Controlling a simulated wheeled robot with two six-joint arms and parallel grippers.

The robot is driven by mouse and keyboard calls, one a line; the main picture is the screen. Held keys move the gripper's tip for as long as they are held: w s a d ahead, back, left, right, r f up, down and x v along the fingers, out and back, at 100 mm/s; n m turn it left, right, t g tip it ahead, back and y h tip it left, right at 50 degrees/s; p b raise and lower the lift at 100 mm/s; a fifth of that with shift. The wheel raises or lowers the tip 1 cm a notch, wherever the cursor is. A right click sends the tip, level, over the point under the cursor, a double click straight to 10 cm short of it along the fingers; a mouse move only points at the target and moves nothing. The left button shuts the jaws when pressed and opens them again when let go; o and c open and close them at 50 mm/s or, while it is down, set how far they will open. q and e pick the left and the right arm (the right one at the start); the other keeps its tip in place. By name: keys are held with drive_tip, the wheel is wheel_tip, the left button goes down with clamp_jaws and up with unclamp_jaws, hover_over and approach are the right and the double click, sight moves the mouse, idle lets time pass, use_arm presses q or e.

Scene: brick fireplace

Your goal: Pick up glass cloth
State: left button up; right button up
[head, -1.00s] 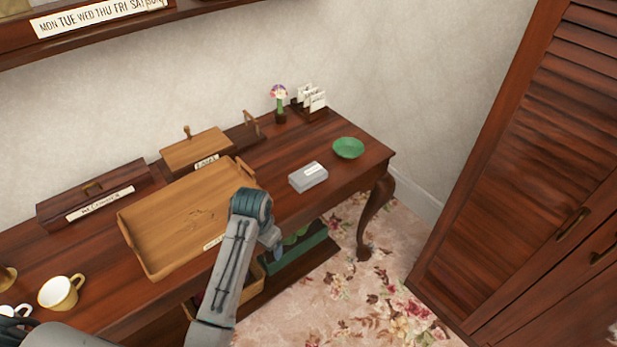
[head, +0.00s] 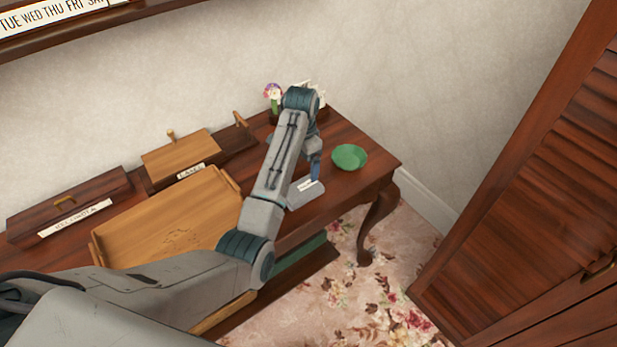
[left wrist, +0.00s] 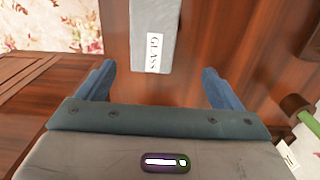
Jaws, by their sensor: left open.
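The glass cloth is a folded grey-white block with a white label. It lies on the dark wooden table near its front edge in the head view (head: 303,193), partly hidden by my arm. In the left wrist view the cloth (left wrist: 152,30) shows its label reading "GLASS", ahead of the fingers and roughly midway between them. My left gripper (head: 315,168) is above the cloth in the head view. In the left wrist view its two blue fingers (left wrist: 158,85) are spread apart with nothing between them. My right gripper is not in view.
A green bowl (head: 349,157) stands right of the cloth. A wooden tray (head: 165,225) lies to the left, with a lidded box (head: 180,155) behind it. A flower (head: 272,97) stands at the back. The table's front edge is close to the cloth.

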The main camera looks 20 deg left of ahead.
sight(305, 187)
use_arm(q)
drive_tip(key=shift+f, duration=0.25)
drive_tip(key=f, duration=0.1)
drive_tip(key=s+f+p, duration=0.1)
drive_tip(key=f, duration=0.1)
drive_tip(key=shift+s+d+f, duration=0.1)
drive_tip(key=shift+f, duration=0.55)
drive_tip(key=f+p, duration=0.2)
drive_tip(key=f, duration=0.1)
drive_tip(key=shift+d+f, duration=0.3)
drive_tip(key=shift+d, duration=0.05)
drive_tip(key=shift+f, duration=0.75)
drive_tip(key=shift+c, duration=0.7)
drive_tip(key=c, duration=0.7)
drive_tip(key=shift+c, duration=1.1)
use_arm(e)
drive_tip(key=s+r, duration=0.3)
